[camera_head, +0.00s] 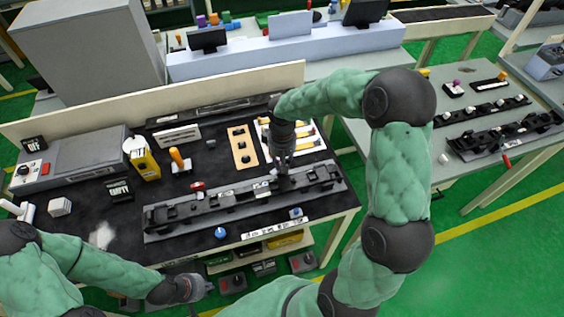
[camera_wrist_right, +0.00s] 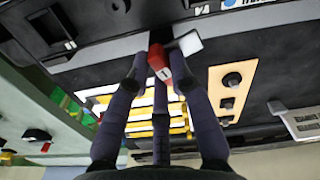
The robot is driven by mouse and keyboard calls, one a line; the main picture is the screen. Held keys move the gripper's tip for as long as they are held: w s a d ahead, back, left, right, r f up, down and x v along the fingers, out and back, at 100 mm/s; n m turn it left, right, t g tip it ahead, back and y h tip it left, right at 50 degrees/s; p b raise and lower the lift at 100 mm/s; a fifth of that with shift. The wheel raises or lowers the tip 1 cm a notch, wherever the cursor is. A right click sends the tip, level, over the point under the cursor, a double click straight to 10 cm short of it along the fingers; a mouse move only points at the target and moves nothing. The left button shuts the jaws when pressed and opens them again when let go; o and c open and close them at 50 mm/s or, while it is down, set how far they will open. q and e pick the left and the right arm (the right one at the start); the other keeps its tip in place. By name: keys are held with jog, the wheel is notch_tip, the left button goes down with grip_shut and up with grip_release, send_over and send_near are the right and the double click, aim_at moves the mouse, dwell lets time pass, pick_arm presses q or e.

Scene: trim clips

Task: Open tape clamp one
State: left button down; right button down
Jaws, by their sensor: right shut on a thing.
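A red clamp lever marked "1" (camera_wrist_right: 160,62) stands on the dark trim fixture, with a white tab (camera_wrist_right: 188,44) beside it. My right gripper (camera_wrist_right: 158,70) is shut on this red lever, with fingers on both sides of it. In the head view my right gripper (camera_head: 283,178) reaches down to the right part of the long dark fixture (camera_head: 200,213); the red lever is hidden there. My left gripper (camera_head: 198,287) hangs low in front of the table edge, away from the fixture. Its finger opening is not clear.
A beige board with black knobs (camera_head: 243,146) and a tray with yellow-handled tools (camera_head: 310,140) lie behind the fixture. A side table (camera_head: 480,110) is on the right.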

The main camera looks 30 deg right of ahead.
jog(key=shift+m, duration=0.5)
jog(key=c, duration=1.1)
grip_release()
jog(key=shift+r, duration=0.1)
notch_tip(320, 180, up, 12)
